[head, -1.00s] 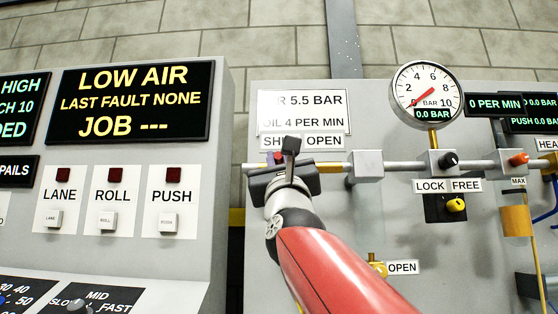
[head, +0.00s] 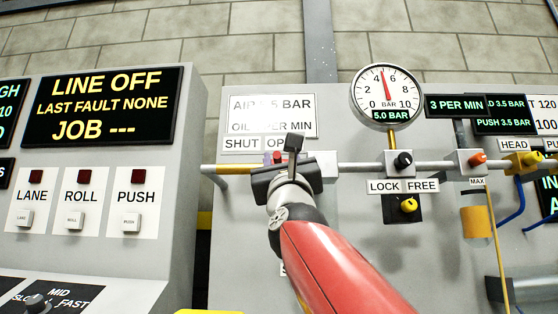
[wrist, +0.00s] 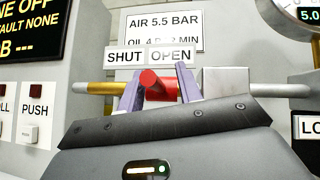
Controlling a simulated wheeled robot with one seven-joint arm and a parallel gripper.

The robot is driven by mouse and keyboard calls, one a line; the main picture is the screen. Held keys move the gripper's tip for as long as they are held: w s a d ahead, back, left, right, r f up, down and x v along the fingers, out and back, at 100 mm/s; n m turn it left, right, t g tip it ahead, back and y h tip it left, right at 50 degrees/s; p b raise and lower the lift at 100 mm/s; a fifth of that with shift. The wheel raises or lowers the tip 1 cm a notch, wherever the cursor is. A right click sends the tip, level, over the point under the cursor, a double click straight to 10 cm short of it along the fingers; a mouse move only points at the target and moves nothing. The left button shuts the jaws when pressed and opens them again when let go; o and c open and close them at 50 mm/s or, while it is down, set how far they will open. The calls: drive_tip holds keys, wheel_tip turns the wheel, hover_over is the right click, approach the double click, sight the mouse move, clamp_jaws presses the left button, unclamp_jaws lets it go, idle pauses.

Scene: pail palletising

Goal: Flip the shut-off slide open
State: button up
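The shut-off slide (wrist: 158,84) has a red round handle, seen in the wrist view between the two pale purple fingers of my gripper (wrist: 160,90). The fingers close in on both sides of the handle. In the head view my gripper (head: 290,160) is at the pipe below the SHUT/OPEN plate (head: 262,144), and it hides most of the slide. The round gauge (head: 388,100) reads 5.0 BAR.
A console with a LINE OFF screen (head: 100,104) and LANE, ROLL and PUSH buttons stands at the left. To the right along the pipe are a black LOCK/FREE knob (head: 403,160) and an orange knob (head: 477,158). A yellow knob (head: 409,205) sits below.

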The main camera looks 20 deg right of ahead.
drive_tip(key=shift+a, duration=0.1)
drive_tip(key=b+v, duration=0.3)
drive_tip(key=v, duration=0.4)
drive_tip(key=shift+s+f+b, duration=0.25)
drive_tip(key=shift+s+b, duration=0.05)
drive_tip(key=shift+b, duration=0.1)
